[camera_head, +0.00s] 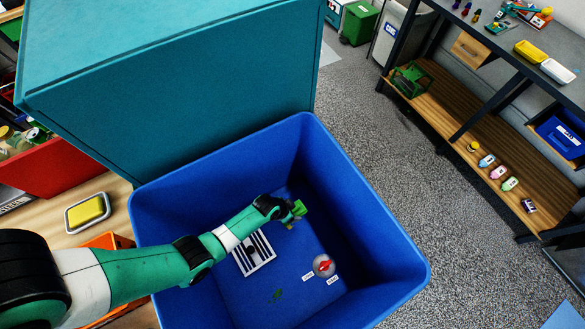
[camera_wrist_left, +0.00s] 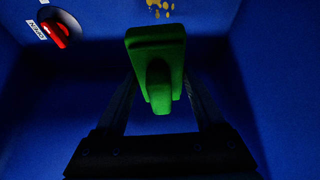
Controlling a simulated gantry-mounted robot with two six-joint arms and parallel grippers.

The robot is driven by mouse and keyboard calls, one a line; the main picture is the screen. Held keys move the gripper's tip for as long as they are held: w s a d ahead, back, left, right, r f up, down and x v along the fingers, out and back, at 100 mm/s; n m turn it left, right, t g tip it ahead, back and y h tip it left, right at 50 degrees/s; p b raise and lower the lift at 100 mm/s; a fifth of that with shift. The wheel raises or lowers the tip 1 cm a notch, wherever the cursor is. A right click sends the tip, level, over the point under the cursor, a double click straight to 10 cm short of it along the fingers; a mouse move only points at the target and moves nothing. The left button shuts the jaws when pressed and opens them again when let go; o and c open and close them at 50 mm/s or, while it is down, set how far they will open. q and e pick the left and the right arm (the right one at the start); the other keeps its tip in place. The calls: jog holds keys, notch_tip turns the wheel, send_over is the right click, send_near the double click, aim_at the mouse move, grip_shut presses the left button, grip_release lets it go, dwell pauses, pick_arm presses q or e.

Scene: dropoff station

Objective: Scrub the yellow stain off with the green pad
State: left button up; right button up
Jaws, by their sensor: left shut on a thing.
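My left gripper (camera_head: 285,211) reaches down inside a large blue bin (camera_head: 385,225). It is shut on the green pad (camera_head: 299,208). In the left wrist view the green pad (camera_wrist_left: 155,45) is a block with a rounded grip, held between the two fingers of the left gripper (camera_wrist_left: 158,95). The yellow stain (camera_wrist_left: 158,8) shows in that view as small blotches on the blue surface, just beyond the pad's far edge. Pad and stain look apart in the picture; I cannot tell whether the pad touches the surface. My right gripper is not in view.
The teal lid (camera_head: 170,70) stands open behind. A yellow sponge in a tray (camera_head: 87,212) lies at left. Shelves stand at right.

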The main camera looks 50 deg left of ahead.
pick_arm(q)
notch_tip(320, 180, down, 12)
jog(key=b, duration=0.9)
jog(key=shift+f+b, duration=0.15)
jog(key=shift+b, duration=0.25)
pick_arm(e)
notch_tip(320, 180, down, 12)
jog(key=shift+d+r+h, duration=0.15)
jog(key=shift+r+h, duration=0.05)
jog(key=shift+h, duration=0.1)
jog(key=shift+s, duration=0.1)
